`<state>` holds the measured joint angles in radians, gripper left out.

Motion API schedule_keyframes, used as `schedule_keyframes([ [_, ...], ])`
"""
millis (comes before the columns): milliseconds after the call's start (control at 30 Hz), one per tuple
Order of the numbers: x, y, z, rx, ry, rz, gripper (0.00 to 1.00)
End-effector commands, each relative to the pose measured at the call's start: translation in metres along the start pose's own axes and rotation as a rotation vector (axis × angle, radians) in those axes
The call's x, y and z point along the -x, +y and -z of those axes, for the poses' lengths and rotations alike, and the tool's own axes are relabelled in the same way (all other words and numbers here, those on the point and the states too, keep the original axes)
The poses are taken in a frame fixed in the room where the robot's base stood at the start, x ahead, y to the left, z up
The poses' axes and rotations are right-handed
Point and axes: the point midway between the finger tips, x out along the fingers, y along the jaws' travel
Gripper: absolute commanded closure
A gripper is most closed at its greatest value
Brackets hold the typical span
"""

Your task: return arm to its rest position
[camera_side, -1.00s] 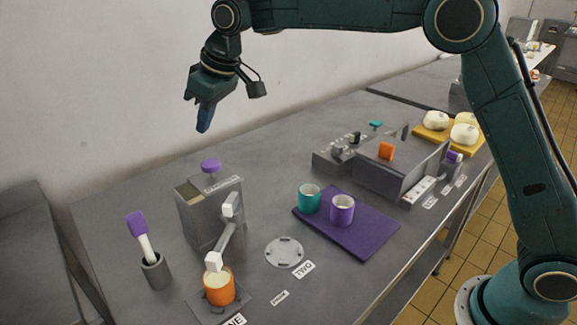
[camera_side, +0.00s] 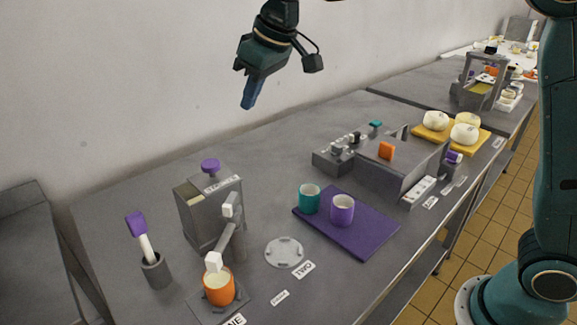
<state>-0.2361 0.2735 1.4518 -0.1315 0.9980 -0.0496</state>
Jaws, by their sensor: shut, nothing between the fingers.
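My gripper (camera_side: 250,94) hangs in the air above the back of the grey table (camera_side: 330,285), near the wall. Its blue fingers are shut with nothing between them and point downward, tilted slightly left. It touches nothing. My arm rises out of the top of the picture, so its upper links are hidden. My lower arm stands at the right edge.
Below is a grey dispenser (camera_side: 212,212) with a purple knob, and an orange cup (camera_side: 219,287) under its spout. A purple board (camera_side: 350,232) carries a teal cup (camera_side: 308,197) and a purple cup (camera_side: 342,210). A grey box (camera_side: 390,170) stands farther right.

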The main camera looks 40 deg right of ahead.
Motion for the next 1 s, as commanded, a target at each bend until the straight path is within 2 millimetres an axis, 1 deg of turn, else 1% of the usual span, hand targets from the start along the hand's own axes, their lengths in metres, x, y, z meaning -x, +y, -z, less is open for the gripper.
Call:
schedule_keyframes([
  [33, 0.012, 0.003, -0.011, -0.014, 0.005, -0.007, 1.00],
  [200, 0.041, 0.011, -0.049, -0.063, 0.013, -0.029, 1.00],
  [367, 0.064, 0.016, -0.087, -0.107, 0.022, -0.049, 1.00],
  [500, 0.080, 0.019, -0.124, -0.147, 0.029, -0.069, 1.00],
  [567, 0.085, 0.019, -0.139, -0.164, 0.032, -0.076, 1.00],
  [800, 0.101, 0.018, -0.204, -0.229, 0.046, -0.109, 1.00],
  [1000, 0.104, 0.013, -0.260, -0.283, 0.056, -0.136, 1.00],
])
